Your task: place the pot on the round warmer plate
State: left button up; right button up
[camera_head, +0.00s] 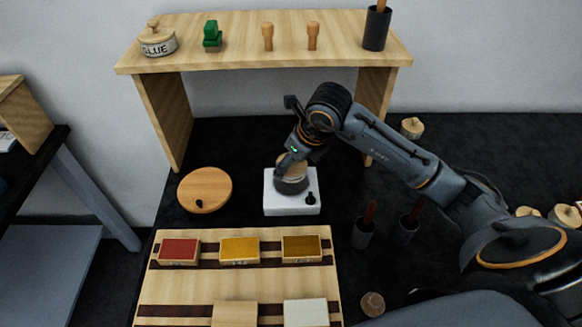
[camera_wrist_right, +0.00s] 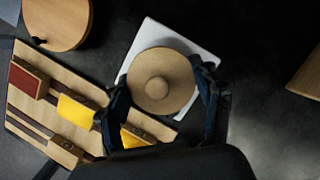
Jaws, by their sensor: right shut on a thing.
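The pot shows in the right wrist view as a round tan lid with a knob (camera_wrist_right: 157,80). In the head view its tan top (camera_head: 292,166) is partly hidden by my right gripper (camera_head: 284,172), over a dark round shape. My right gripper is shut on the pot, one finger on each side in the wrist view (camera_wrist_right: 160,98). The pot is at a white square unit with a black knob (camera_head: 283,206); I cannot tell whether it touches it. A round wooden-coloured plate with a black knob (camera_head: 205,188) lies left of it, bare; it also shows in the wrist view (camera_wrist_right: 58,22).
A wooden board (camera_head: 180,283) with red, yellow and brown blocks lies in front. A wooden shelf (camera_head: 225,62) behind holds a pot marked GLUE (camera_head: 157,40) and small items. Dark cups (camera_head: 363,233) stand to the right. Dark table is clear between the plate and the white unit.

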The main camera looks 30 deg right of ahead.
aim_at(294, 165)
jog(key=shift+w+f, duration=0.2)
jog(key=shift+w, duration=0.05)
jog(key=f+p, duration=0.1)
jog(key=f, duration=0.2)
jog(key=shift+w+p, duration=0.2)
jog(key=shift+p, duration=0.15)
jog(key=shift+d+f, duration=0.1)
jog(key=shift+f, duration=0.15)
jog(key=shift+f, duration=0.1)
jog(key=shift+f+b, duration=0.15)
jog(key=shift+b, duration=0.15)
jog(key=o, duration=1.4)
